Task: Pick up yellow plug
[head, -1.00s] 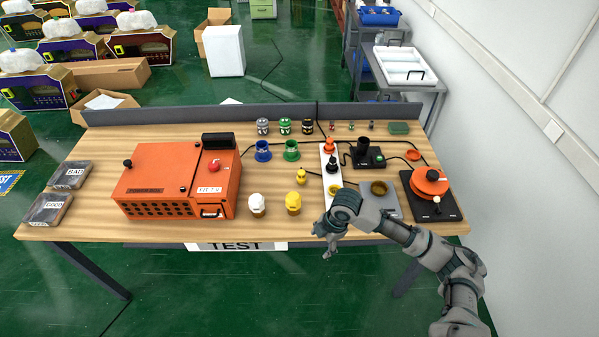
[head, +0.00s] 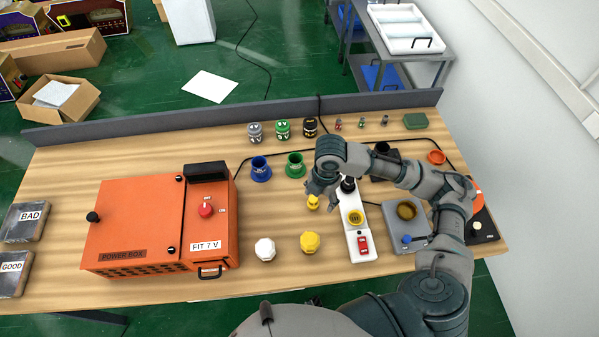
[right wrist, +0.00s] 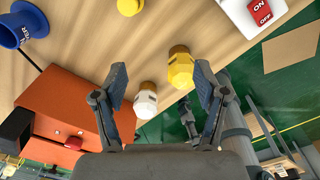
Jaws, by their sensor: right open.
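The small yellow plug (head: 313,203) stands on the wooden table, just by the fingers of my right gripper (head: 321,198) in the head view. In the right wrist view the yellow plug (right wrist: 130,5) is cut by the top edge, beyond the fingertips. My right gripper (right wrist: 160,80) is open, with nothing held between its fingers. It is above the table, left of the white power strip (head: 361,247). My left gripper is not in view.
A yellow-topped piece (head: 310,242) and a white-topped piece (head: 265,249) stand nearer the front edge. The orange power box (head: 150,225) is at left. Blue (head: 261,169) and green (head: 295,165) holders stand behind. A black plug (head: 347,185) is on the strip.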

